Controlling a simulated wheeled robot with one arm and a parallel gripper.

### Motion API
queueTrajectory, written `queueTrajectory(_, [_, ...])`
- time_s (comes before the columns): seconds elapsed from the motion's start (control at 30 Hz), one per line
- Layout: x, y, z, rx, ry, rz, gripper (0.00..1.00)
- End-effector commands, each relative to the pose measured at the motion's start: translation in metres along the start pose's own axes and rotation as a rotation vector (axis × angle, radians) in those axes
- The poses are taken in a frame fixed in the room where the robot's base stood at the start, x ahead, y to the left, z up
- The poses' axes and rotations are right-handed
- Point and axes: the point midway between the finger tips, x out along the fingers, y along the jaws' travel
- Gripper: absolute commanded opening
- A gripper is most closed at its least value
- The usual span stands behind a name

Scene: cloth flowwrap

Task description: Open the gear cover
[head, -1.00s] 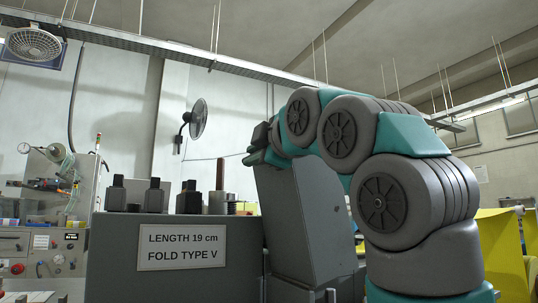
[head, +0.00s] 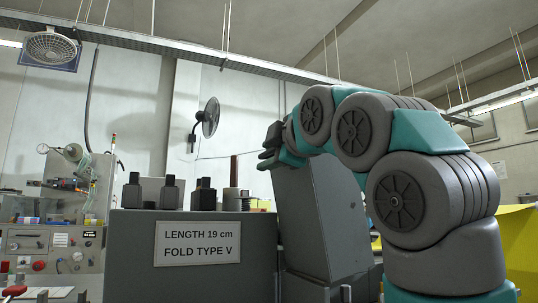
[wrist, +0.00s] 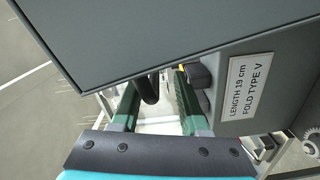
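A tall grey housing (head: 318,215) with a sloping top stands right of the machine cabinet in the head view. I take its large flat panel, which fills the top of the wrist view (wrist: 160,35), to be the gear cover, but no label confirms this. My gripper (head: 268,155) is at the upper left edge of the housing in the head view. In the wrist view my gripper (wrist: 156,103) has its green fingers apart. A dark curved handle-like part (wrist: 149,88) lies between them, with gaps on both sides. The panel hides the fingertips, so contact cannot be told.
The grey cabinet (head: 130,255) carries a sign (head: 197,243) reading "LENGTH 19 cm, FOLD TYPE V". Several dark blocks (head: 206,195) stand on its top. A black knob (wrist: 200,75) is close to the right finger. A control panel (head: 60,245) stands at the far left.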

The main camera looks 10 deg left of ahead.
Motion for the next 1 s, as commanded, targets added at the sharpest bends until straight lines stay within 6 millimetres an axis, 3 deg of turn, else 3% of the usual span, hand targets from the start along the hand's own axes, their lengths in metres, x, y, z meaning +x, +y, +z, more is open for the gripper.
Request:
queueTrajectory(0.27, [-0.018,0.002,-0.002,-0.002,0.004,0.007,0.45])
queueTrajectory(0.63, [-0.073,0.0,0.001,-0.001,-0.002,0.002,0.45])
queueTrajectory(1.0, [-0.078,-0.001,0.002,0.001,-0.002,-0.001,0.45])
